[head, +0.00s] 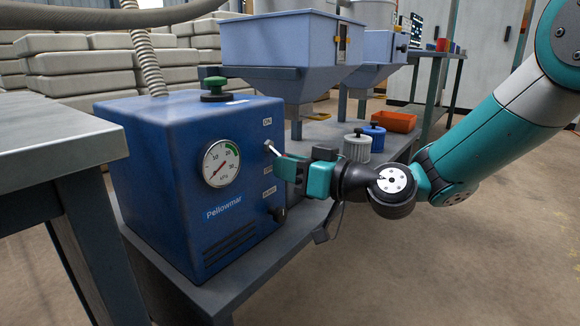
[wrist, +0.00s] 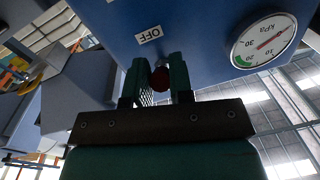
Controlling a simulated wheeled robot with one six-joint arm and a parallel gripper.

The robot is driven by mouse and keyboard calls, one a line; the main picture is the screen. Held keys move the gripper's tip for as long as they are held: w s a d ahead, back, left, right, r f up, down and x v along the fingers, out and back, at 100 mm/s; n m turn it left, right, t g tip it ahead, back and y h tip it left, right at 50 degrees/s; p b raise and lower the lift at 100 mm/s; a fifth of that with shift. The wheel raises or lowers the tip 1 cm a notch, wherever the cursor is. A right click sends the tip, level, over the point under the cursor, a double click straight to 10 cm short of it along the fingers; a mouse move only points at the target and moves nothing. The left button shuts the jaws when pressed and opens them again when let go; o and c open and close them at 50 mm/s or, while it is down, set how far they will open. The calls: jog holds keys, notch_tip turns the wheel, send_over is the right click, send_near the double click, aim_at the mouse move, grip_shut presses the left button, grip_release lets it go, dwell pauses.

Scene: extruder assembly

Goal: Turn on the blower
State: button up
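The blower is a blue box marked Pellowmar (head: 150,170), standing on a grey bench in the head view. Its switch lever (head: 272,149) is a short metal stick on the right face, below the ON label (head: 267,122). In the wrist view the lever's dark red knob (wrist: 160,78) sits between the two fingers, near the OFF label (wrist: 150,35). My gripper (head: 291,172) reaches in from the right at the lever. In the wrist view my gripper (wrist: 160,82) has its fingers close on both sides of the knob, with hardly any gap. The fingers partly hide the lever.
A pressure gauge (head: 221,164) is on the blower's front, and a green knob (head: 214,88) on its top. A black knob (head: 277,213) is below my gripper. Blue-grey hoppers (head: 277,40), filters (head: 357,147) and an orange bin (head: 394,121) stand behind.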

aim_at(279, 154)
jog(key=shift+r+p, duration=0.15)
jog(key=shift+p, duration=0.15)
grip_shut()
